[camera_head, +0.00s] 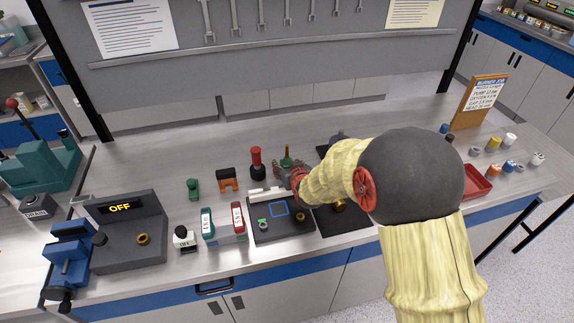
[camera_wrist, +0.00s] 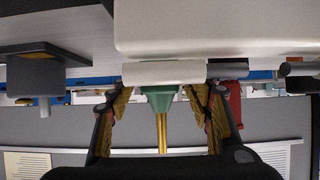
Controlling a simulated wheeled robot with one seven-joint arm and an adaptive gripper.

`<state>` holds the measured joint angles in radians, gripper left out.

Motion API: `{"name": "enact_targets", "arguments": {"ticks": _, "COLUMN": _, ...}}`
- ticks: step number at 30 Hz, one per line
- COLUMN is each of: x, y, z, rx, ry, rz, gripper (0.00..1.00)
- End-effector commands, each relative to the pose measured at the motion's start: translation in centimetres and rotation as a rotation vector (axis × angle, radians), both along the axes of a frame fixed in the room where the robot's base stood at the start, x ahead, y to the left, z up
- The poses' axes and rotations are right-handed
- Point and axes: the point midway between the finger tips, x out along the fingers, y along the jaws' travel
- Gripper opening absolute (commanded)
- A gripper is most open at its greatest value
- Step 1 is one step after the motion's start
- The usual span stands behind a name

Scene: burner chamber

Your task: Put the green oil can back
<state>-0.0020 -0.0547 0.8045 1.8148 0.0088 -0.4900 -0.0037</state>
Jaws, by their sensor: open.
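The green oil can (camera_wrist: 160,98), a green cone with a brass spout, shows in the wrist view between my gripper's fingers. That view looks upside down, with the spout pointing down the picture. My gripper (camera_wrist: 162,101) is open, one finger on each side of the can; I cannot tell whether either touches it. In the head view the can (camera_head: 287,160) shows in part on the bench behind my gripper (camera_head: 291,171), which my sleeved arm partly hides. The can's lower part is hidden in the wrist view by a pale bar (camera_wrist: 165,72).
A red-topped bottle (camera_head: 256,160) stands left of the can, with an orange stand (camera_head: 228,180) and a small green item (camera_head: 193,187) further left. A dark tray (camera_head: 275,228) lies in front. A red tray (camera_head: 475,182) and small jars (camera_head: 493,143) are at right.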

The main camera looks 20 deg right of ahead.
Motion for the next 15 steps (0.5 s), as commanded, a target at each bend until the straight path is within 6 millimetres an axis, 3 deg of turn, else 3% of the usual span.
{"name": "enact_targets", "arguments": {"ticks": 15, "x": -8.1, "y": 0.0, "z": 4.7, "rx": 0.0, "ry": -0.001, "rz": 0.0, "gripper": 0.51}}
